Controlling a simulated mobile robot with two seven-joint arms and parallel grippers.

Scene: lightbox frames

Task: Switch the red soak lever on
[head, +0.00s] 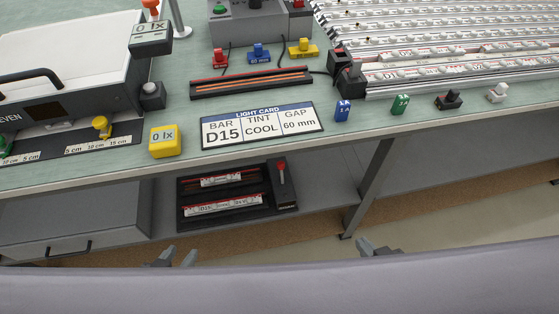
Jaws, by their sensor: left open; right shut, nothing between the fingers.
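A small red lever (281,166) stands on a narrow dark box (284,188) at the right end of a black tray on the lower shelf. Small lettering on the box's front is too small to read surely. I cannot tell whether the lever's position is on or off. My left gripper (175,257) is open and empty, at the bottom of the view, in front of and below the tray and to the left of the lever. My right gripper (379,249) is shut and empty, to the lower right of the lever. Neither gripper touches it.
The black tray (222,182) holds labelled bars. The green worktop (300,150) overhangs the shelf. A grey drawer (75,215) is to the left, a table leg (367,188) to the right. A light card (262,125) and a yellow block (164,141) are on top.

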